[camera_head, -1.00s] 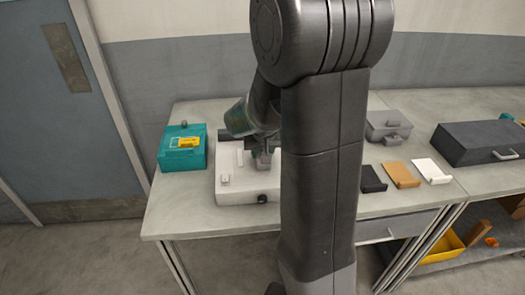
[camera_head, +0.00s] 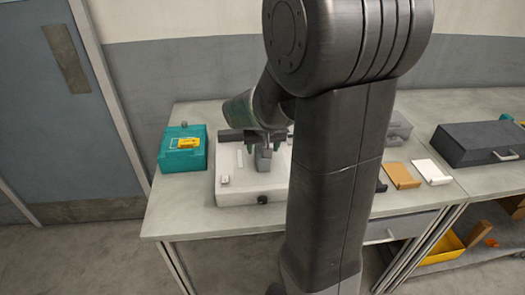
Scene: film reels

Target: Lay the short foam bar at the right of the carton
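My gripper (camera_head: 264,147) points down over the white box (camera_head: 245,190) with a dark front knob. A small grey upright block (camera_head: 263,160) shows right at the fingertips. I cannot tell whether the fingers close on it or only stand around it, nor whether it touches the box top. A short pale bar (camera_head: 240,159) lies on the box top, left of my gripper. I cannot tell for sure which piece is the short foam bar or which box is the carton. My arm hides the table to the right of the white box.
A teal case (camera_head: 182,158) with a yellow label stands left of the white box. Right of my arm lie a tan piece (camera_head: 402,175) and a white piece (camera_head: 433,172). A grey box (camera_head: 398,128) stands behind them, partly hidden. A dark case (camera_head: 480,144) is farther right.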

